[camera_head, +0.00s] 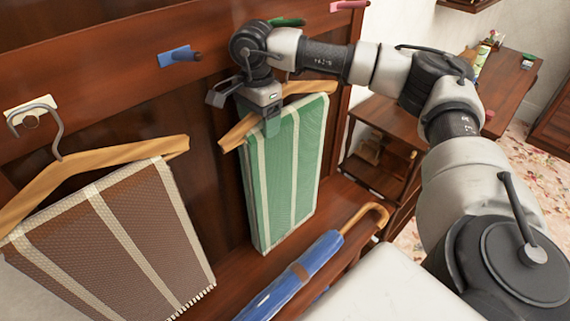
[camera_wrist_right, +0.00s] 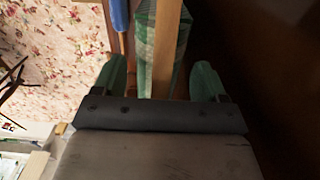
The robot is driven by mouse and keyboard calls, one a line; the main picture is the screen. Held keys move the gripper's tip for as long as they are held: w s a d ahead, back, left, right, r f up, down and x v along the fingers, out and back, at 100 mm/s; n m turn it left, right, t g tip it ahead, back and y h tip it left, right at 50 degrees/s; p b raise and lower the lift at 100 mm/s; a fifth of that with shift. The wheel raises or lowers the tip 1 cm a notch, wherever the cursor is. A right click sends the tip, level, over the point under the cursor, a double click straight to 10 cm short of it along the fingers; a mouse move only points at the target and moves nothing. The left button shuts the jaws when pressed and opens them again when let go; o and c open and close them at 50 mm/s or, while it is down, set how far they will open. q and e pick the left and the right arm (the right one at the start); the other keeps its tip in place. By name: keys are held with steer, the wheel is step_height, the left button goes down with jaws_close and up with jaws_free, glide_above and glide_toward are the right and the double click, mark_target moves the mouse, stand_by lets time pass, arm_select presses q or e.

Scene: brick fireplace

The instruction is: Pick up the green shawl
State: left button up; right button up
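The green shawl (camera_head: 284,170) with pale stripes hangs draped over a wooden hanger (camera_head: 236,131) on the dark wood rack. My right gripper (camera_head: 266,118) is at the top of this hanger, just above the shawl. In the right wrist view, the right gripper (camera_wrist_right: 160,80) is open, its two fingers apart on either side of the wooden hanger (camera_wrist_right: 167,45). The green shawl (camera_wrist_right: 146,72) shows beside and behind the hanger there. No finger visibly touches the hanger or shawl. The hanger's hook is hidden behind my gripper. My left gripper is not in view.
A brown striped shawl (camera_head: 125,240) hangs on another hanger at left. Blue (camera_head: 175,55), green (camera_head: 288,22) and pink (camera_head: 348,5) hook mounts line the rack. A blue umbrella (camera_head: 297,277) leans below the green shawl. A wooden cabinet (camera_head: 385,120) stands behind my right arm.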

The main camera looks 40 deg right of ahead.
jaws_close()
steer(key=shift+r, duration=0.1)
stand_by(0.4)
